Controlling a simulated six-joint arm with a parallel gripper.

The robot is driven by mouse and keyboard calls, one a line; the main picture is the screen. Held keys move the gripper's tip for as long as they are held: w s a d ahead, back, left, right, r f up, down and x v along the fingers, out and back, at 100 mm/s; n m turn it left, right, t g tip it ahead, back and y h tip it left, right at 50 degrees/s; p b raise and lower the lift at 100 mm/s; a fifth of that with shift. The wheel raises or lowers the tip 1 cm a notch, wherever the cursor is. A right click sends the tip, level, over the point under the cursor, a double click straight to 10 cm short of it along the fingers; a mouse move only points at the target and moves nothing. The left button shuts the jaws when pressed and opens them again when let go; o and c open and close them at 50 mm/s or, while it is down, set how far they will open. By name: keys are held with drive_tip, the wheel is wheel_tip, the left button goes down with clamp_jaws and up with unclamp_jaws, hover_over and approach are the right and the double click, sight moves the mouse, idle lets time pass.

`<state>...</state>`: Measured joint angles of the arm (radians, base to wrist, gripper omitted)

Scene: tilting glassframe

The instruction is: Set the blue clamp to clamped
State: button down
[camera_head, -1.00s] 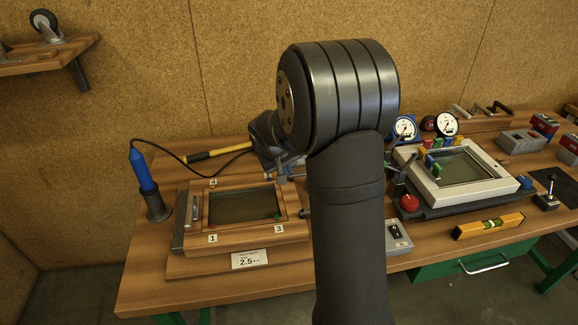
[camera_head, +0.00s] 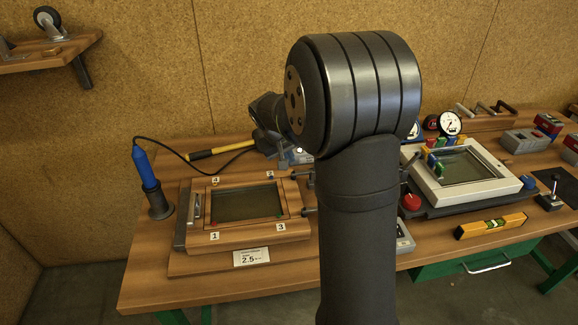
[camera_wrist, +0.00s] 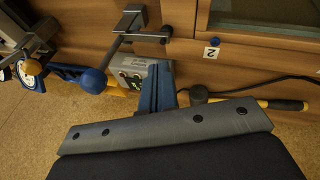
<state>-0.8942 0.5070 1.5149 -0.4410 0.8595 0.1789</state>
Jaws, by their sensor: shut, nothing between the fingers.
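The blue clamp shows in the wrist view as a lever with a blue ball knob (camera_wrist: 93,80). Its thin rod runs up to a grey metal block beside the edge of the wooden frame (camera_wrist: 260,45), near label 2 and a small blue dot. Whether it is clamped is not clear. My gripper (camera_wrist: 158,66) is shut and empty. Its fingers are to the right of the blue knob in the picture and look apart from it. In the head view the clamp and my fingertips are mostly hidden by my arm; the wooden frame (camera_head: 205,234) lies flat on the bench.
A meter box (camera_wrist: 133,73) lies close by my fingers. A yellow-handled tool (camera_wrist: 275,104) and a black cable are behind the frame. A second, white frame (camera_head: 440,193) with coloured clips stands to the right. A blue soldering iron (camera_head: 146,168) stands at left.

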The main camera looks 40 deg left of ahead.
drive_tip(key=s+a+r, duration=0.2)
drive_tip(key=s+r, duration=0.4)
drive_tip(key=r, duration=0.1)
drive_tip(key=shift+s, duration=0.2)
drive_tip(key=shift+r, duration=0.1)
drive_tip(key=w+d+f, duration=0.1)
drive_tip(key=w+f, duration=0.3)
drive_tip(key=f, duration=0.1)
drive_tip(key=shift+w+d+f, duration=0.25)
drive_tip(key=shift+w, duration=0.15)
drive_tip(key=c, duration=2.1)
unclamp_jaws()
